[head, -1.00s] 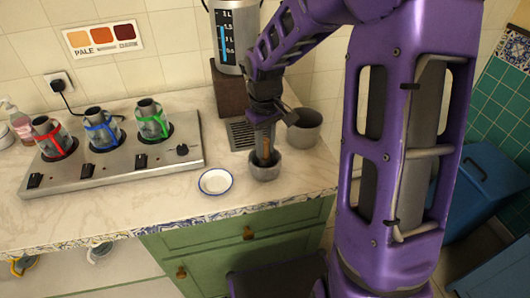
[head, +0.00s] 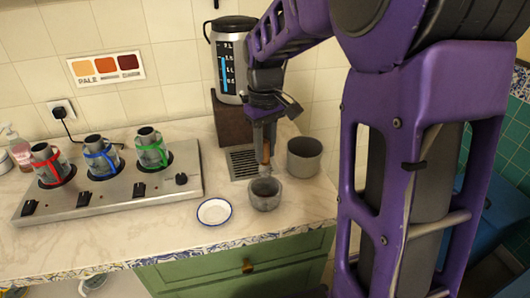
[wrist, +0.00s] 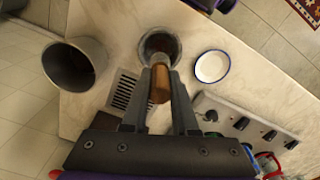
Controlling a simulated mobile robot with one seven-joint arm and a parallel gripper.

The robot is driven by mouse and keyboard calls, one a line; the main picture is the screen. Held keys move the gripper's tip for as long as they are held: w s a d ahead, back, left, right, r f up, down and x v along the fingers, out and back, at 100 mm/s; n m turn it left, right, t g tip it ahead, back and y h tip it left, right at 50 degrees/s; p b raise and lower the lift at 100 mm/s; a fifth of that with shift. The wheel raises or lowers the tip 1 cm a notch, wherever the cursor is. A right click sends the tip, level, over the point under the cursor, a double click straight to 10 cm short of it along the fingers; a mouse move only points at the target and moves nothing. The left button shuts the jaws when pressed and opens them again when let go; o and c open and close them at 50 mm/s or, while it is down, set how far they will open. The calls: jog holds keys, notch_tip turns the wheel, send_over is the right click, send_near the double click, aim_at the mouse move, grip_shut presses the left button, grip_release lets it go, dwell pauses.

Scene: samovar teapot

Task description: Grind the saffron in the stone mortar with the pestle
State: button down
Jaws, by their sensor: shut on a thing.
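My gripper (head: 265,138) is shut on the pestle's wooden handle (head: 266,153) and holds it upright. In the wrist view, the handle (wrist: 160,84) shows between my gripper's fingers. The pestle's grey lower end is at the mouth of the grey stone mortar (head: 265,199); I cannot tell whether it touches the inside. The mortar stands on the counter, and its rim also shows in the wrist view (wrist: 143,42). Its inside looks dark, and I cannot make out the saffron.
A larger grey pot (head: 305,160) stands just right of the mortar. A white blue-rimmed dish (head: 214,212) lies to its left. A metal burner unit (head: 100,195) with several small pots is farther left. A dispenser (head: 232,62) on a dark block stands behind.

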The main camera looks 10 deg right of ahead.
aim_at(265, 174)
jog(key=shift+f, duration=0.1)
notch_tip(265, 174, down, 3)
jog(key=b, duration=0.3)
jog(key=shift+f, duration=0.2)
jog(key=shift+f+b, duration=1.35)
jog(key=shift+f, duration=0.85)
jog(key=shift+f, duration=0.25)
jog(key=shift+w+r, duration=0.1)
